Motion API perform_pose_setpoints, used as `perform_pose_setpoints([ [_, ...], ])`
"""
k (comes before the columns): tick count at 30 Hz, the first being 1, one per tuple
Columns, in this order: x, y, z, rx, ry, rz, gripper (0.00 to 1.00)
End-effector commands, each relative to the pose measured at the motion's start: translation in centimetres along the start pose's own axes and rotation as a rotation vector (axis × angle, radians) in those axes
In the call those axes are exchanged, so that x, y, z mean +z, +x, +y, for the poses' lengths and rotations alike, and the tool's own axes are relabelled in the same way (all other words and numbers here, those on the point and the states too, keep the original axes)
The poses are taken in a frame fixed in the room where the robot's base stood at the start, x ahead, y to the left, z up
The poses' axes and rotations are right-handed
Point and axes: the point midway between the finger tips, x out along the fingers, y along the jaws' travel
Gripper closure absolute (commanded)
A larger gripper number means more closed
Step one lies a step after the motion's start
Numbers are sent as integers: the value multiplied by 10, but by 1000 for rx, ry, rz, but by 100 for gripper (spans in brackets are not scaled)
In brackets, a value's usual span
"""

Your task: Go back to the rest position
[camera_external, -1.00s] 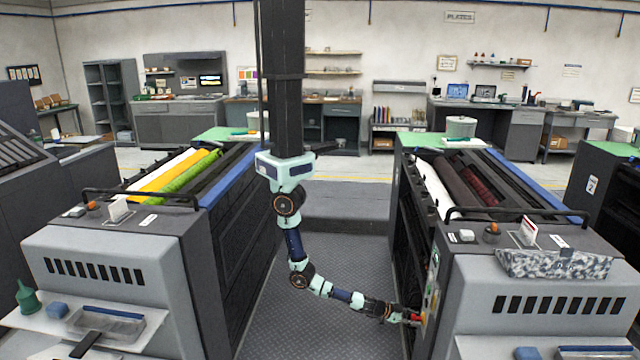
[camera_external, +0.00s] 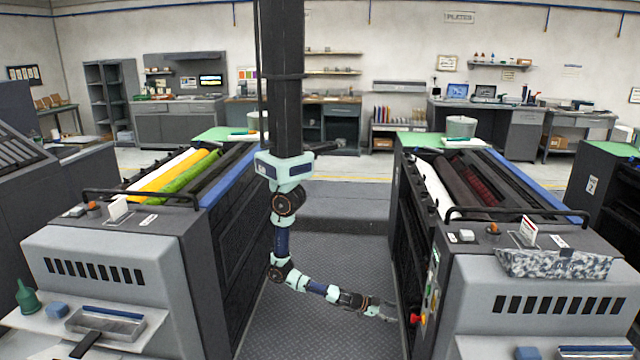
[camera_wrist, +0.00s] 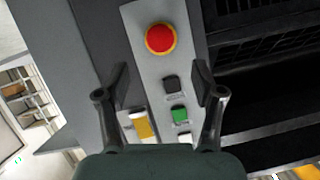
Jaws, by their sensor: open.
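My gripper (camera_external: 388,310) is in the aisle, left of the control panel (camera_external: 430,290) on the right printing unit. It is open and empty, and a gap separates it from the panel. In the wrist view my gripper (camera_wrist: 160,88) shows two spread fingers with the panel (camera_wrist: 147,65) beyond them. The red button (camera_external: 415,319) also shows in the external view. My arm hangs from the dark column.
The left printing unit (camera_external: 120,260) and the right printing unit (camera_external: 530,270) flank the aisle. The dark patterned floor (camera_external: 310,250) between them is clear. A dark step (camera_external: 345,205) crosses the aisle behind my arm. Benches and shelves stand along the back wall.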

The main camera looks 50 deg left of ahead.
Motion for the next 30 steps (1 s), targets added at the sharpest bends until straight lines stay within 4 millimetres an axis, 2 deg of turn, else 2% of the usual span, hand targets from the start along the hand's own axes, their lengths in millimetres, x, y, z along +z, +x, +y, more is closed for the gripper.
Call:
perform_pose_setpoints([
  [3,0,-13,0,1,1,1,32],
  [6,0,-17,0,0,0,0,32],
  [25,-2,-16,-2,-3,-2,0,32],
  [26,-6,-16,-6,-13,-8,0,32],
  [28,-23,-15,-26,-58,-38,-5,32],
  [29,-33,-14,-41,-90,-56,-10,32],
  [30,-49,-15,-65,-139,-89,-19,32],
])
